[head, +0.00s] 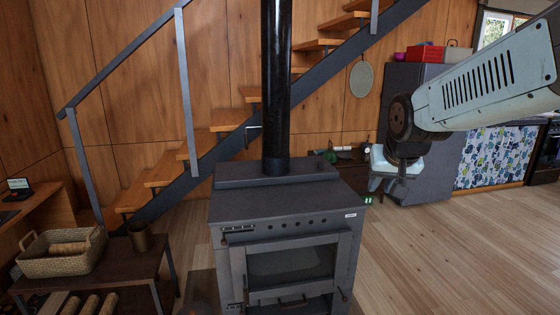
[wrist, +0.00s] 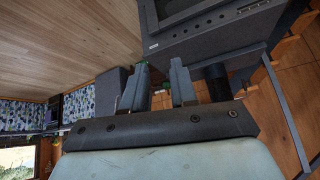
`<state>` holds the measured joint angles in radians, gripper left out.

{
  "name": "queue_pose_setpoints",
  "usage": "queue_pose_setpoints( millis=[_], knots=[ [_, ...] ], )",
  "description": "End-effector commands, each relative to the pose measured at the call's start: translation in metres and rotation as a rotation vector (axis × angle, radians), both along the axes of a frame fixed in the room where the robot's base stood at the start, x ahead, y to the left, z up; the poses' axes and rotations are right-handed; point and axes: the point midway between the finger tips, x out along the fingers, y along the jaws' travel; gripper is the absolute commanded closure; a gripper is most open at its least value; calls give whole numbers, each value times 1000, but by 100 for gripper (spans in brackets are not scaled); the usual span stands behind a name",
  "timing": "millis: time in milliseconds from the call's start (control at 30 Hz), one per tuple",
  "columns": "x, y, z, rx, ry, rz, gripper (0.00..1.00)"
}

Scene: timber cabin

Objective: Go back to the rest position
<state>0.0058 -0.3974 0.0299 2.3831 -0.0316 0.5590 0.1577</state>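My arm reaches in from the right of the head view, and my gripper (head: 386,186) hangs at its end, to the right of the stove and above the floor. In the wrist view my gripper (wrist: 160,78) shows two grey fingers with a clear gap between them. It is open and nothing is held. The black stove (head: 285,215) stands in the middle of the head view, apart from the gripper. It also shows at the top of the wrist view (wrist: 205,42), which is turned upside down.
A black flue pipe (head: 276,90) rises from the stove. Stairs (head: 232,118) climb behind it. A low table (head: 128,268) at left bears a wicker basket (head: 60,262) and a brown pot (head: 140,237). A grey cabinet (head: 432,180) stands behind the gripper. The wooden floor (head: 450,255) at right is clear.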

Motion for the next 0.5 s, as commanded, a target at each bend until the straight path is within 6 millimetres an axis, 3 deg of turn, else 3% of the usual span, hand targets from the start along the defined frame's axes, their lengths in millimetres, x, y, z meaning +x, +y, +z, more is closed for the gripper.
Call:
queue_pose_setpoints(
  millis=[300,500],
  knots=[
    [-97,-6,13,-30,61,56,73],
    [-139,-7,11,-41,93,87,73]
  ],
)
